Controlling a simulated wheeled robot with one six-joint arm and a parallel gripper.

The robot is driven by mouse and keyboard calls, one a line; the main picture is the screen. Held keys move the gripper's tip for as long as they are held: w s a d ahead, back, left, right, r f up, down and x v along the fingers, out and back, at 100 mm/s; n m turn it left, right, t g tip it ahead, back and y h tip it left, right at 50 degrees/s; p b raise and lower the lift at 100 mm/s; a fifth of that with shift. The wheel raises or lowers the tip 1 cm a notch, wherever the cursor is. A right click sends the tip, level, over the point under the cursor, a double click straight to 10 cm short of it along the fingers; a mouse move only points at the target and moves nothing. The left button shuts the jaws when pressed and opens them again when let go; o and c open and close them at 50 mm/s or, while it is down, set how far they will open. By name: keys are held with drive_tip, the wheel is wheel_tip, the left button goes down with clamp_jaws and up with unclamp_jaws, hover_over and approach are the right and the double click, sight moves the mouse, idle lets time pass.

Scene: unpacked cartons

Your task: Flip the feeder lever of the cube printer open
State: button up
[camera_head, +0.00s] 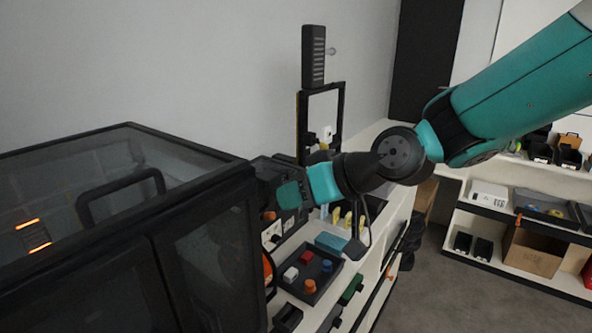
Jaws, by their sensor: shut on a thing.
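A large dark box-shaped machine with a clear lid, which I take for the cube printer (205,190), fills the left side. It has a black handle on top and orange lights inside. My gripper (289,194) has teal fingers and is just right of the machine's far corner, in front of a black unit (268,172) with small knobs. The fingers are shut on a small part there, apparently the feeder lever. The lever itself is hidden by the fingers, so its position cannot be told.
A black tray (328,290) with red, white, blue and orange pieces stands on the white bench below my gripper. A teal box (330,243) and yellow items are behind it. A tall black frame (342,118) rises behind my wrist. Shelves stand at the right, with clear floor before them.

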drive_tip(key=r+g+h+p, duration=0.1)
drive_tip(key=h+p, duration=0.1)
drive_tip(key=p, duration=0.1)
drive_tip(key=shift+w+r+g+p, duration=0.1)
drive_tip(key=shift+g+p, duration=0.2)
drive_tip(key=shift+p, duration=0.05)
drive_tip(key=shift+h+p, duration=0.3)
drive_tip(key=shift+p, duration=0.1)
drive_tip(key=o, duration=0.9)
drive_tip(key=b+v, duration=0.1)
drive_tip(key=v, duration=0.4)
drive_tip(key=b+v, duration=0.1)
drive_tip(key=v, duration=0.5)
drive_tip(key=b+v, duration=0.2)
drive_tip(key=v, duration=0.4)
drive_tip(key=shift+w+a+r, duration=0.1)
drive_tip(key=shift+w+r, duration=0.2)
drive_tip(key=shift+r, duration=0.1)
